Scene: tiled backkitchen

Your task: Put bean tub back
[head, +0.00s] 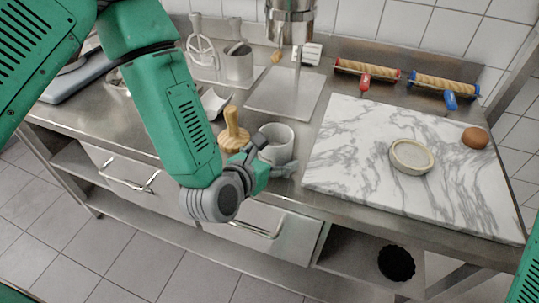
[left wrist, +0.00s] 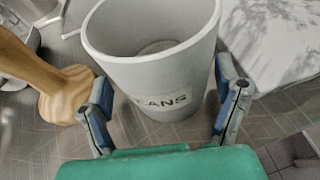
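The bean tub (head: 277,144) is a pale grey-white, open-topped tub standing upright on the steel counter, left of the marble slab. In the left wrist view the tub (left wrist: 155,72) fills the middle, its label partly readable as "EANS", and its inside looks empty. My left gripper (head: 268,162) is at the near side of the tub. Its fingers (left wrist: 165,95) are spread, one on each side of the tub; a gap shows at the left finger, and I cannot tell whether the right finger touches. My right gripper is not in view.
A wooden tool (head: 233,132) stands close left of the tub. The marble slab (head: 350,150) holds a pale round dish (head: 411,156) and a brown egg-like item (head: 475,138). Two rolling pins (head: 366,69) lie behind. A metal plate (head: 287,93) lies behind the tub.

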